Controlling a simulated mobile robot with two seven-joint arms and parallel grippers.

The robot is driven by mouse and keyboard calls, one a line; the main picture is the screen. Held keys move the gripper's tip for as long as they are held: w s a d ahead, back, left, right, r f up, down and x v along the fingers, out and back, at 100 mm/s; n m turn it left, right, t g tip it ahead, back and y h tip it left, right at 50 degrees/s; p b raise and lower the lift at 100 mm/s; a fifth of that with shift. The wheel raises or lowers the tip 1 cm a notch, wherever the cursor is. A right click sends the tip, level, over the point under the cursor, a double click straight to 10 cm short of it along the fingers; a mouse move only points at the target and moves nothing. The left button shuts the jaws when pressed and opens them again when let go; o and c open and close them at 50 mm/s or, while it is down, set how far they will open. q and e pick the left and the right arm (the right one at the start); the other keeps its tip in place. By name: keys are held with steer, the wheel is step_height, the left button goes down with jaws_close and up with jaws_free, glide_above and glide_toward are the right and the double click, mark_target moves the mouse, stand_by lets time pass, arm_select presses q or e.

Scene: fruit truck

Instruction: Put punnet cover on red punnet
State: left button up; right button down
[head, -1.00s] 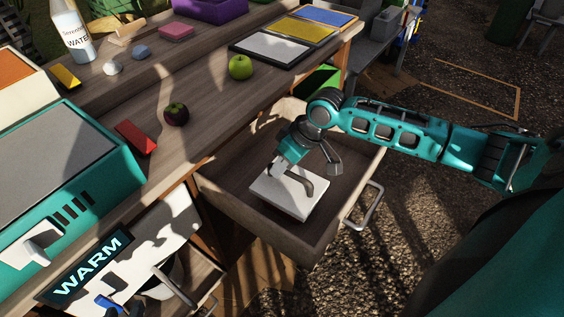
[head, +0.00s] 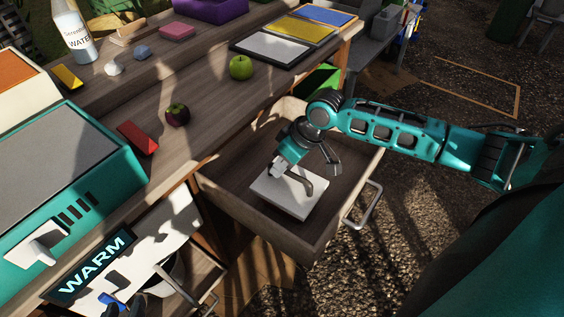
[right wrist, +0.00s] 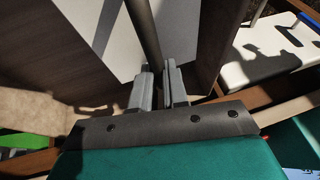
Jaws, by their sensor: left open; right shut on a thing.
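My right gripper (head: 283,172) reaches down into the drawer and is shut on the handle at the cover's top. In the right wrist view, the fingers (right wrist: 158,88) close around the dark rod of the handle, with the white cover (right wrist: 95,30) beyond them. I cannot make out the red punnet in these frames.
The wooden drawer's walls (head: 285,236) surround the cover. A green apple (head: 241,67), a dark plum-like fruit (head: 177,114) and a red block (head: 138,138) sit on the counter. A teal machine (head: 75,165) stands at left, above a WARM panel (head: 92,267). The counter's middle is mostly clear.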

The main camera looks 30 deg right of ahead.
steer(key=shift+f+b, duration=0.45)
steer(key=shift+f, duration=0.6)
stand_by(0.4)
steer(key=c, duration=1.1)
jaws_free()
steer(key=shift+o, duration=0.4)
steer(key=o, duration=0.8)
steer(key=shift+c, duration=0.2)
